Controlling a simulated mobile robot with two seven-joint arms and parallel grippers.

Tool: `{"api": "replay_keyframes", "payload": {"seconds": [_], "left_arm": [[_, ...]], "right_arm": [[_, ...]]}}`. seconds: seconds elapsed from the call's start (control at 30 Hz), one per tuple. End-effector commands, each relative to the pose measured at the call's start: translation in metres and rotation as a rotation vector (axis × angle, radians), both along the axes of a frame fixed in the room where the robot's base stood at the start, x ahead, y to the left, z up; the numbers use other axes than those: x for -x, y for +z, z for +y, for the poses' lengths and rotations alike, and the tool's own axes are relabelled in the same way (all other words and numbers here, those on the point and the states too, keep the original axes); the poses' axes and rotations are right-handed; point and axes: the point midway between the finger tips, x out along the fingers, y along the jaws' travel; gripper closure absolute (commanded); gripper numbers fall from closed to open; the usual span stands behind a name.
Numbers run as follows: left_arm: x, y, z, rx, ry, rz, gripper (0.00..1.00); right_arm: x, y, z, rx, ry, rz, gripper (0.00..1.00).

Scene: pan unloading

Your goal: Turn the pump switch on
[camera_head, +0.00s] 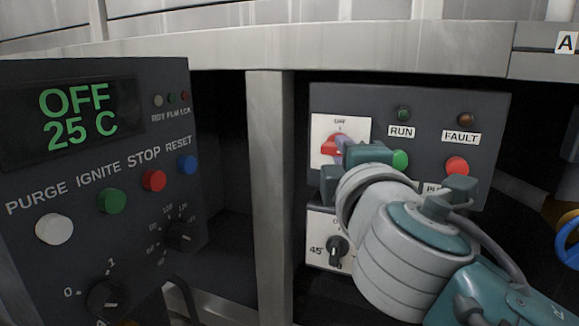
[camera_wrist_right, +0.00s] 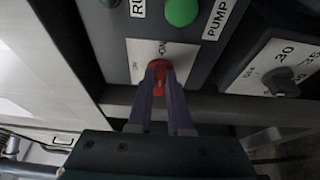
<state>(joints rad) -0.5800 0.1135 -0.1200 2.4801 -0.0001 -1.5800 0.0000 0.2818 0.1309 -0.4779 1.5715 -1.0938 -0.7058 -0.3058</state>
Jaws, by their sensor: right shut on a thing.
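The pump switch is a red rotary handle (camera_head: 330,144) on a white plate (camera_head: 323,124), at the upper left of the dark panel with the RUN and FAULT labels. It also shows in the right wrist view (camera_wrist_right: 158,66). My right gripper (camera_head: 345,150) is shut on the red handle, with one finger on each side of it in the wrist view. The gripper hides part of the plate. A green button (camera_head: 400,160) is just right of the gripper. A PUMP label shows beside a green button (camera_wrist_right: 181,11) in the wrist view. My left gripper is out of view.
A red button (camera_head: 457,167) and dark RUN lamp (camera_head: 404,113) share the panel. Below is a white-plated dial (camera_head: 337,250). A blue valve wheel (camera_head: 566,243) is at the right edge.

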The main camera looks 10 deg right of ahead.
Motion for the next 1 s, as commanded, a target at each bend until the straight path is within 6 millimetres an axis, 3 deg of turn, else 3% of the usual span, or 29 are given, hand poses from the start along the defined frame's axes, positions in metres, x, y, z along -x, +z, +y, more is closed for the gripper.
{"api": "replay_keyframes", "payload": {"seconds": [0.53, 0.57, 0.8, 1.0], "left_arm": [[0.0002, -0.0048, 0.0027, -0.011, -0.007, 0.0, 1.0], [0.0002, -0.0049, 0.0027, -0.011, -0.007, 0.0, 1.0], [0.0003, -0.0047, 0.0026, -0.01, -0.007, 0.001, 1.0], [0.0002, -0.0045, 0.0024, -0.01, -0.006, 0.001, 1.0]], "right_arm": [[0.0005, -0.0049, -0.002, -0.022, -0.006, -0.002, 1.0], [0.0005, -0.005, -0.002, -0.022, -0.006, -0.002, 0.8], [0.0003, -0.0029, -0.0015, -0.02, -0.005, -0.007, 0.53], [0.0001, -0.0015, -0.0009, -0.019, -0.003, -0.01, 0.53]]}}
